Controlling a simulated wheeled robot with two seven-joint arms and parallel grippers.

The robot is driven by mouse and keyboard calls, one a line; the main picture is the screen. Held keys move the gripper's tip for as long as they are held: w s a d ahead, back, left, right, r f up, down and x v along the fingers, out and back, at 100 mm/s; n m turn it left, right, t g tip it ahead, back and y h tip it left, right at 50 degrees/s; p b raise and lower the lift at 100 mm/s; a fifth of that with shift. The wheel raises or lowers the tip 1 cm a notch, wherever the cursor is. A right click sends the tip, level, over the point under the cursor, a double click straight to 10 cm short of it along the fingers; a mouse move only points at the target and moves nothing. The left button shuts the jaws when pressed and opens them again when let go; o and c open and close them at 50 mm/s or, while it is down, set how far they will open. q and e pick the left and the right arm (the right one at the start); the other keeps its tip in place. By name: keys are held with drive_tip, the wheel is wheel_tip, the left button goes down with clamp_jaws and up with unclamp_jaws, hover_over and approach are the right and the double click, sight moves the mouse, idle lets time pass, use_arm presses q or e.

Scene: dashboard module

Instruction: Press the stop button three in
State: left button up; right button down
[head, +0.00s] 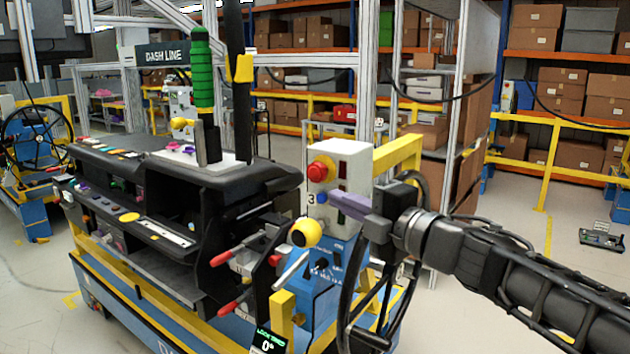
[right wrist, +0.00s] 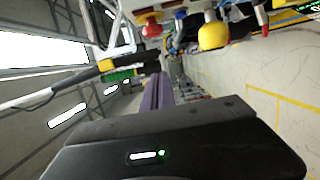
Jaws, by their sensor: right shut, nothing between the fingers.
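The white control box (head: 350,158) stands at the right end of the dashboard module, marked with a 3. Its red stop button (head: 318,171) sits on a yellow collar, high on the face. The red button (right wrist: 151,28) also shows at the top of the right wrist view. A blue button (head: 322,198) sits below it. My right gripper (head: 334,198), with purple fingers, is shut and empty. Its tips appear just in front of the box face, lower than the red button; whether they touch anything I cannot tell. My left gripper is out of view.
A yellow ball knob (head: 305,233) stands just below the box; it also shows in the right wrist view (right wrist: 213,36). The black dashboard module (head: 250,180) with red-handled levers lies left. A yellow post frame (head: 400,152) stands behind the box. Open floor lies right.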

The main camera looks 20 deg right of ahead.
sight(315, 173)
drive_tip(key=shift+w, duration=0.1)
drive_tip(key=w+a+p, duration=0.1)
drive_tip(key=w, duration=1)
drive_tip(key=shift+w+a, duration=0.15)
drive_tip(key=shift+w, duration=0.1)
